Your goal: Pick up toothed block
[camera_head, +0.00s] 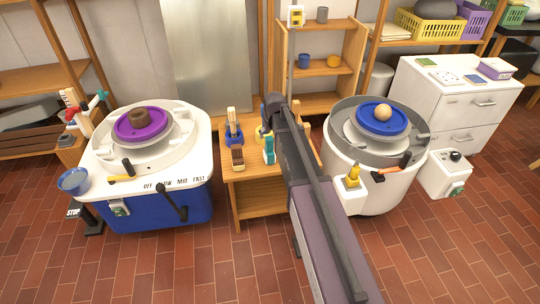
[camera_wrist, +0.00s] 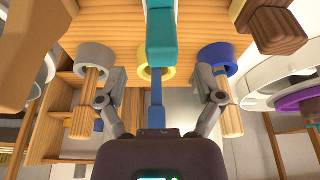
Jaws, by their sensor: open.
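A dark brown block (camera_head: 237,158) with pale tooth-like strips stands at the front left of the small wooden table; I take it for the toothed block. A brown block (camera_wrist: 275,24) with a cream side shows at the top right in the wrist view, seemingly the same one. My gripper (camera_wrist: 158,88) is open above the table, with a blue stem (camera_wrist: 157,97) in the gap between its fingers. The brown block is outside that gap. A teal-and-white piece (camera_wrist: 160,38) lies beyond the gap; it also shows in the head view (camera_head: 269,152).
The wooden table (camera_head: 246,187) also holds a blue cup (camera_wrist: 216,57), a grey cup (camera_wrist: 94,56) and a yellow cup (camera_wrist: 143,72), close around my fingers. Potter's wheels stand left (camera_head: 160,205) and right (camera_head: 375,190). Brick floor is free in front.

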